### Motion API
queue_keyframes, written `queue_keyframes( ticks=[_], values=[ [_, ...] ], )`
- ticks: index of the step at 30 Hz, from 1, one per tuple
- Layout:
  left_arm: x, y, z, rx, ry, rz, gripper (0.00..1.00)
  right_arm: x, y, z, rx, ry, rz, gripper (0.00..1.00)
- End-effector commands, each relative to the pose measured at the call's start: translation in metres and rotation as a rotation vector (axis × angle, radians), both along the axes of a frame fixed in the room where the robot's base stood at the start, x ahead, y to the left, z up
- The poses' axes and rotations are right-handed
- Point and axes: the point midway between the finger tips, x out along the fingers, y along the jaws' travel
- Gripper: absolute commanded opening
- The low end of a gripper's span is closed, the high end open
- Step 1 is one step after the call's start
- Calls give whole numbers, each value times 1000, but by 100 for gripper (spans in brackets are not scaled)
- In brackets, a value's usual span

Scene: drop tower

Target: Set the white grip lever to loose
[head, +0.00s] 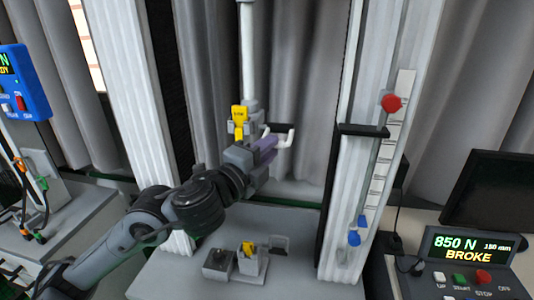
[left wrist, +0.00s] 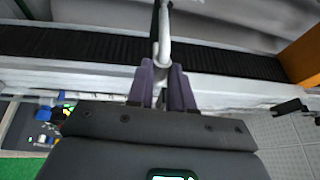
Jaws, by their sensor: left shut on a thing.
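The white grip lever (head: 289,138) sticks out to the right below the yellow-marked upper grip (head: 239,118) in the head view. My left gripper (head: 266,146) reaches in from the lower left, with its purple fingers at the lever. In the left wrist view the lever is a pale bar (left wrist: 163,45) running down between the two purple fingertips (left wrist: 162,78). The gripper is shut on it. The lever's inner end is partly hidden by the gripper. My right gripper is not in view.
A lower grip with a yellow piece (head: 249,248) stands on the grey base. The right column (head: 345,185) carries a dark bracket, a red knob (head: 391,103) and blue markers (head: 354,237). The display (head: 470,246) reads 850 N, BROKE. A blue panel (head: 22,85) is at left.

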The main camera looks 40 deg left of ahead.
Motion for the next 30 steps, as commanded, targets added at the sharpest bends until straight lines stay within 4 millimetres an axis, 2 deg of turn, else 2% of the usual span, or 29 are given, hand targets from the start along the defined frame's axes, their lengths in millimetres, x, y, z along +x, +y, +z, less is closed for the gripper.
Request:
queue_keyframes(
  ticks=[1,9,10,14,30],
  values=[
    [2,1,-6,1,12,3,0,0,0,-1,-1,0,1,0],
    [2,1,-8,2,17,5,0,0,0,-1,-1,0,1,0],
    [3,1,-8,2,17,5,25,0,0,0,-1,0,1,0],
    [2,1,-7,2,15,4,45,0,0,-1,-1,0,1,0],
    [-2,-4,-4,1,7,-6,46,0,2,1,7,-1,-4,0]
  ],
)
